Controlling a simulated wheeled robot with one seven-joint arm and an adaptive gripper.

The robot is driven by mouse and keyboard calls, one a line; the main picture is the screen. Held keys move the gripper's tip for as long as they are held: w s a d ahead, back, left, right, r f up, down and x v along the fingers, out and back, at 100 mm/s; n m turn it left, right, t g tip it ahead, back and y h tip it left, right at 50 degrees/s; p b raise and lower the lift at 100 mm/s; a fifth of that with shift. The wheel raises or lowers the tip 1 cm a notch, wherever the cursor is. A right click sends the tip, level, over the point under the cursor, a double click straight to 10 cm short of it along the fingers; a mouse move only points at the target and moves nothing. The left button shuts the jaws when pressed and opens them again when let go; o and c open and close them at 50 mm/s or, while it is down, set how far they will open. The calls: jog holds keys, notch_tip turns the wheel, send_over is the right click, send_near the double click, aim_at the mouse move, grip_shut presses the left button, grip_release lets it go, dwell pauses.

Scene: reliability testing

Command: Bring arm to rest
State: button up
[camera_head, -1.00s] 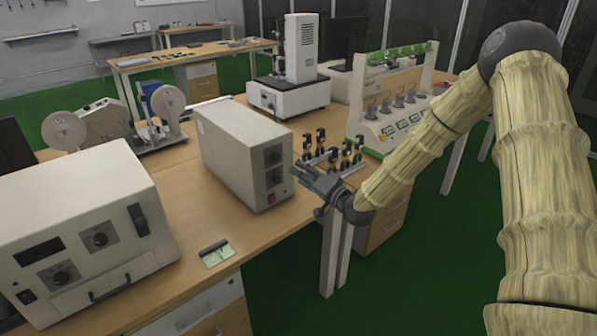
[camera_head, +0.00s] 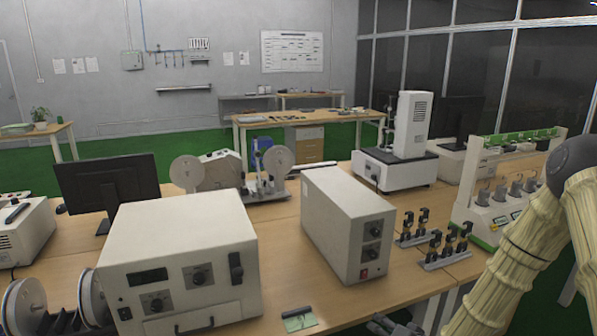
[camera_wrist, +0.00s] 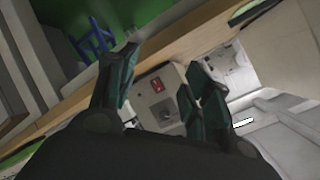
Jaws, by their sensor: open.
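My arm (camera_head: 520,255), in a pale wood-like cover, comes in at the right of the head view. My gripper shows in part at the bottom edge of the head view, in front of the table. In the wrist view my gripper (camera_wrist: 158,92) has its two dark green fingers spread apart. Nothing is between the fingers. Beyond them the wrist view shows the front of a light box with a red switch (camera_wrist: 156,85).
A large white box instrument (camera_head: 180,240) and a narrower one (camera_head: 335,215) stand on the table. Black clamp fixtures (camera_head: 440,245) and a tester with green parts (camera_head: 490,205) are near my arm. A small green card (camera_head: 299,321) lies at the table's front. A monitor (camera_head: 108,185) stands left.

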jog(key=s+a+f+n+g+h, duration=0.1)
jog(key=s+a+f+n+g, duration=0.2)
jog(key=s+f, duration=0.8)
jog(key=s+f+g+h, duration=0.1)
jog(key=s+f+g, duration=0.1)
jog(key=s, duration=0.8)
jog(key=s+f+n+g+h, duration=0.1)
jog(key=s+f+g, duration=0.2)
jog(key=s, duration=0.8)
jog(key=s+f+n+g+h, duration=0.1)
jog(key=s+f+g, duration=0.2)
jog(key=s, duration=0.7)
jog(key=shift+s+d+g, duration=0.15)
jog(key=shift+d+g, duration=0.2)
jog(key=shift+g, duration=0.05)
